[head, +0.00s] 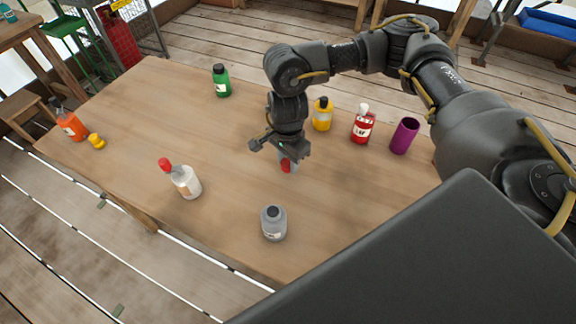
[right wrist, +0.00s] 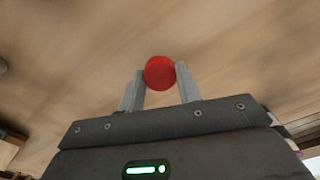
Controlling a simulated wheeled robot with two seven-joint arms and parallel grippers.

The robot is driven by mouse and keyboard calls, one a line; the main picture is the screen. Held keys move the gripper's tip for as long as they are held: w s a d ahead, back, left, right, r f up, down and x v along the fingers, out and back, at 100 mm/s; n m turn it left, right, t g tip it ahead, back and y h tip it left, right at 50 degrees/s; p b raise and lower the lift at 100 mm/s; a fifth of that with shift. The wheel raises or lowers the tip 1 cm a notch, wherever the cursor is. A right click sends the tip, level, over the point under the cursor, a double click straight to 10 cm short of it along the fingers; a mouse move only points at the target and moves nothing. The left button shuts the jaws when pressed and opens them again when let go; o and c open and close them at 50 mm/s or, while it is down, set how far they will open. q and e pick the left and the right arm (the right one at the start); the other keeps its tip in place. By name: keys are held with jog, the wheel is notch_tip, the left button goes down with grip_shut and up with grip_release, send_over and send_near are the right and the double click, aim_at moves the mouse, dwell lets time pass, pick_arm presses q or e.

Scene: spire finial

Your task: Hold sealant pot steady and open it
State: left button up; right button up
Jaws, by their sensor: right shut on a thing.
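My right gripper (head: 288,160) points down over the middle of the table and is shut on a small round red piece (head: 286,166). In the right wrist view the red piece (right wrist: 160,72) sits between the fingertips (right wrist: 160,84); whether it touches the table I cannot tell. A grey pot (head: 273,224) with a dark top stands upright near the front edge, apart from the gripper. A white bottle (head: 187,183) with a red top stands to its left. I cannot read which one is the sealant pot. My left gripper is not in view.
A green bottle (head: 221,82), yellow bottle (head: 322,114), red bottle (head: 362,126) and purple cup (head: 404,136) stand toward the back and right of the wooden table (head: 150,110). An orange bottle (head: 70,122) and yellow piece (head: 97,141) are at the left. The left-middle tabletop is clear.

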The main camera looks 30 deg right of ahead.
aim_at(288, 162)
jog(key=shift+w+d+f+p, duration=0.1)
jog(key=shift+w+f+p, duration=0.1)
jog(key=shift+f, duration=0.75)
jog(key=shift+w+d+f+p, duration=0.1)
jog(key=shift+f+p, duration=0.05)
jog(key=shift+f, duration=0.75)
jog(key=shift+s+a, duration=0.1)
jog(key=shift+f, duration=0.15)
jog(key=o, duration=1.1)
notch_tip(288, 162, up, 12)
jog(key=shift+r+b, duration=0.2)
jog(key=shift+b, duration=0.25)
